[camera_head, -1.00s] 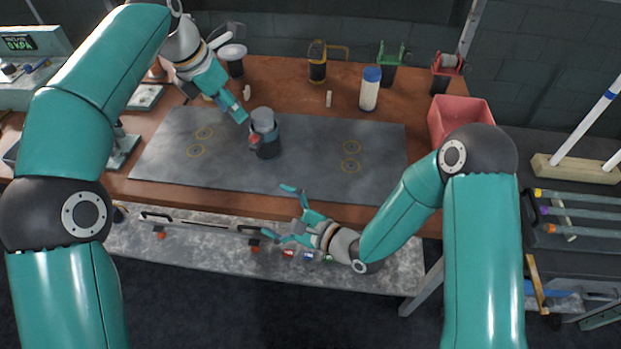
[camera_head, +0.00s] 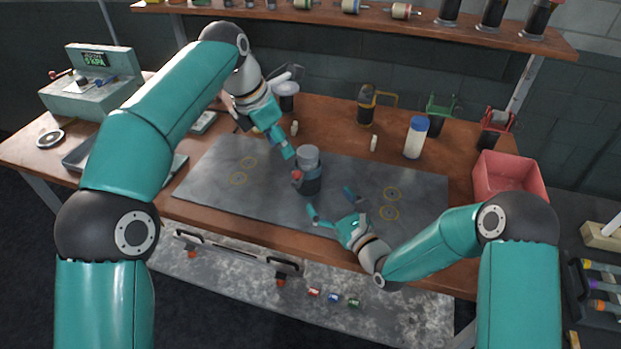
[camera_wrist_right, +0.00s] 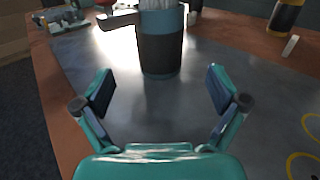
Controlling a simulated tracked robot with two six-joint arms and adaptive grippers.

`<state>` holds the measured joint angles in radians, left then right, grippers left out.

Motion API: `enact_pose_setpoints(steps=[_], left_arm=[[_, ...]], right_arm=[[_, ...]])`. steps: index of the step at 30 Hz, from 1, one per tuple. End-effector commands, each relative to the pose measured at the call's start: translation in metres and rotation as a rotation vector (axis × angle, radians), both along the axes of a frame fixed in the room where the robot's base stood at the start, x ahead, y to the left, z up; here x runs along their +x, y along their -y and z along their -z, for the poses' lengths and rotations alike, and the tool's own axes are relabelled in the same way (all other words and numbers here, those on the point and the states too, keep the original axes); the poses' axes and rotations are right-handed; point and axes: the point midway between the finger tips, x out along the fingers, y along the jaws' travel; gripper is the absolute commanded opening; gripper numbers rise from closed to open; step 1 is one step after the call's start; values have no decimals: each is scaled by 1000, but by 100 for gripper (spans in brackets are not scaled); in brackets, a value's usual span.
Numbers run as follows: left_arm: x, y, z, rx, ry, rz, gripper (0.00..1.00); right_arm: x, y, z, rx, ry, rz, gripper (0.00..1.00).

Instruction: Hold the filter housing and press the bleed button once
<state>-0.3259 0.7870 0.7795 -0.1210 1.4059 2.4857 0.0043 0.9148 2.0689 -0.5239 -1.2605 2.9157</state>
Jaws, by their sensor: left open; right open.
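The filter housing (camera_head: 310,184) stands upright on the grey mat, a dark cylinder with a teal band and a grey top. A red part (camera_head: 296,176), possibly the bleed button, shows on its left side. My left gripper (camera_head: 281,142) is open, just behind and left of the housing; whether it touches is unclear. My right gripper (camera_head: 331,202) is open and empty, in front and to the right of the housing. In the right wrist view the housing (camera_wrist_right: 160,50) stands ahead, centred beyond the open fingers (camera_wrist_right: 157,92), with a clear gap. A spout-like part (camera_wrist_right: 117,20) sticks out left.
The grey mat (camera_head: 230,195) has yellow rings and free room on both sides. Behind it stand a white bottle with a blue cap (camera_head: 415,138) and a dark cylinder with a yellow handle (camera_head: 367,106). A red bin (camera_head: 510,178) is at right.

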Motion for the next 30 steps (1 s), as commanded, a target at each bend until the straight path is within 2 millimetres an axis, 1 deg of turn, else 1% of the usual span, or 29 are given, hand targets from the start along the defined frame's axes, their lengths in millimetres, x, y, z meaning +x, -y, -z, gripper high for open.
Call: enact_pose_setpoints(steps=[1, 3, 9, 15, 21, 28, 29, 30], left_arm=[[0, 0, 0, 0, 0, 0, 42], [0, 0, 0, 0, 0, 0, 42], [0, 1, 0, 0, 0, 1, 42], [0, 1, 0, 0, 0, 1, 42], [0, 1, 0, 0, 0, 1, 42], [0, 1, 0, 0, 0, 1, 42], [0, 1, 0, 0, 0, 1, 42], [0, 1, 0, 0, 0, 1, 42]], right_arm=[[9, -6, 0, 0, 2, -1, 96], [21, -13, 0, 0, 1, -2, 96], [53, -31, 0, 0, 2, 1, 96], [74, -43, 0, 0, 0, 1, 96], [82, -47, 0, 0, 0, 1, 96], [82, -47, 0, -1, -1, 1, 96], [82, -47, 0, -1, -1, 1, 93], [82, -47, 0, -1, -1, 1, 86]])
